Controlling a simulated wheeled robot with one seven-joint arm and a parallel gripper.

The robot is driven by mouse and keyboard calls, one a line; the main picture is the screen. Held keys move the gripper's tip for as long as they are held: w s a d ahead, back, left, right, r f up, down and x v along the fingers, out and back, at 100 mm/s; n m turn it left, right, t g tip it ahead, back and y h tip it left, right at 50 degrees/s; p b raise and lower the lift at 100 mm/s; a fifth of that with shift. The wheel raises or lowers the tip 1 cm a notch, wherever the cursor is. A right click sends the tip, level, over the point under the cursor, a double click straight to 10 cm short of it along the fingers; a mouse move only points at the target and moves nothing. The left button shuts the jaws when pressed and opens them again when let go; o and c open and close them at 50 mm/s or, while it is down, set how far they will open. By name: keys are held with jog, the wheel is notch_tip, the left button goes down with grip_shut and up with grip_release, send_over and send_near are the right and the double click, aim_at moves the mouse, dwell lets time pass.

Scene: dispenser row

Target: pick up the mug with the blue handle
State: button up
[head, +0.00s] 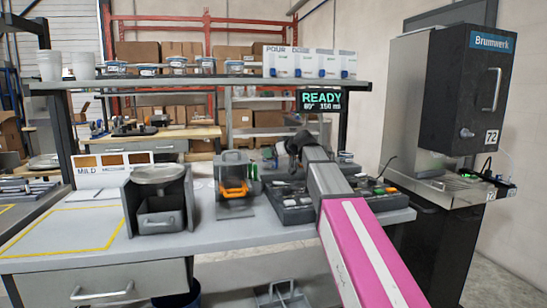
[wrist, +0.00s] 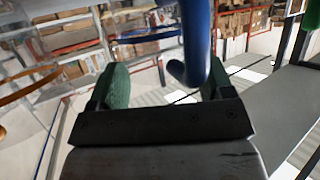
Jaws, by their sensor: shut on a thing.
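In the wrist view, a curved blue handle (wrist: 196,50) stands between the two green finger pads of my gripper (wrist: 166,82), close to the right pad. My gripper is shut on the mug by this part. The mug's body cannot be made out clearly there. In the head view, the mug is not clearly visible, and my arm hides most of the area around my gripper.
A grey bench (head: 85,240) carries a scale-like unit (head: 158,200), a grey device with an orange part (head: 235,188) and a control panel (head: 375,197). A shelf (head: 210,82) with cups runs above it. A tall dispenser (head: 465,95) stands at right.

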jog(key=shift+r, duration=0.65)
jog(key=s+a+r, duration=0.6)
jog(key=s+r, duration=0.3)
jog(key=shift+s+r, duration=0.25)
jog(key=shift+s, duration=0.15)
